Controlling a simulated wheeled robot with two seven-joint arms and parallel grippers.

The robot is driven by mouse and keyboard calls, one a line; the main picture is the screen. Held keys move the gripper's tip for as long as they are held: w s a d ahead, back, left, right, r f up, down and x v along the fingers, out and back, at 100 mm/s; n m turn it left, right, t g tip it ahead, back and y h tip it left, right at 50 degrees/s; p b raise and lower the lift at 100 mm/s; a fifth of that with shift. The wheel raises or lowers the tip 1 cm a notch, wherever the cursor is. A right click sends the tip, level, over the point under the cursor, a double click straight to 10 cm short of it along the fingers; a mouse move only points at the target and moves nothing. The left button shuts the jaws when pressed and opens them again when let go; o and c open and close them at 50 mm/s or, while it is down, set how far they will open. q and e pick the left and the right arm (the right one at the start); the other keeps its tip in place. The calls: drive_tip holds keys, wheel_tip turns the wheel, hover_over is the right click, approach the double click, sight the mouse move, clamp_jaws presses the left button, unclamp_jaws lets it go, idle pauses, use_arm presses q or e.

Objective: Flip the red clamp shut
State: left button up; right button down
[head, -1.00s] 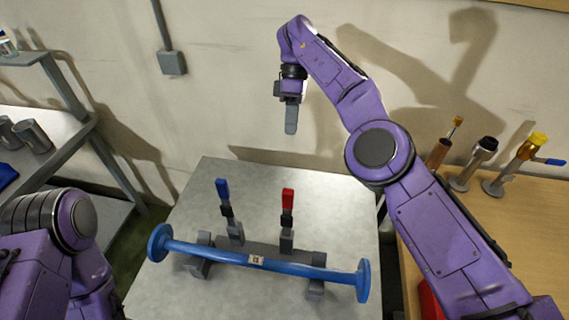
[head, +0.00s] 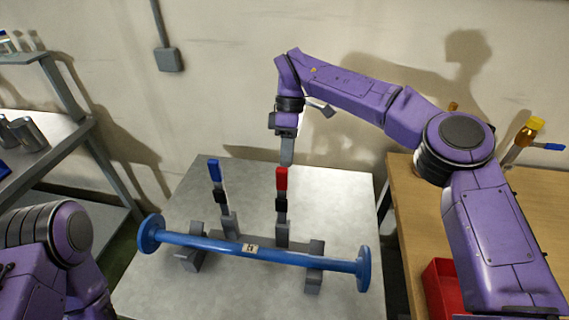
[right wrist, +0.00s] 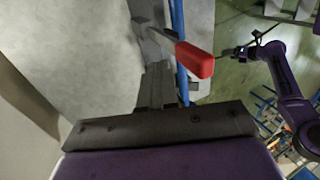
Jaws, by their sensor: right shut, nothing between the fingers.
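The red clamp (head: 281,180) stands with its red handle upright behind the blue flanged pipe (head: 210,242) on the metal table. In the right wrist view the red handle (right wrist: 195,60) points toward the camera, just beyond my fingers. My right gripper (head: 287,158) is shut and empty, pointing down right above and slightly behind the red handle; I cannot tell whether it touches. It also shows in the right wrist view (right wrist: 157,85). The blue clamp (head: 214,172) stands upright to the left. My left arm shows at the lower left, but its gripper is out of view.
The metal table (head: 335,195) has free room around the pipe. A wooden bench (head: 410,200) at the right holds a red bin (head: 441,290) and a valve with a blue lever (head: 528,135). A shelf with metal cups (head: 28,134) stands at the left.

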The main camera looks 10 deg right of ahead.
drive_tip(key=shift+s+a, duration=0.3)
drive_tip(key=shift+s, duration=0.2)
drive_tip(key=shift+s+a, duration=0.25)
drive_tip(key=shift+s, duration=0.2)
drive_tip(key=shift+f, duration=0.15)
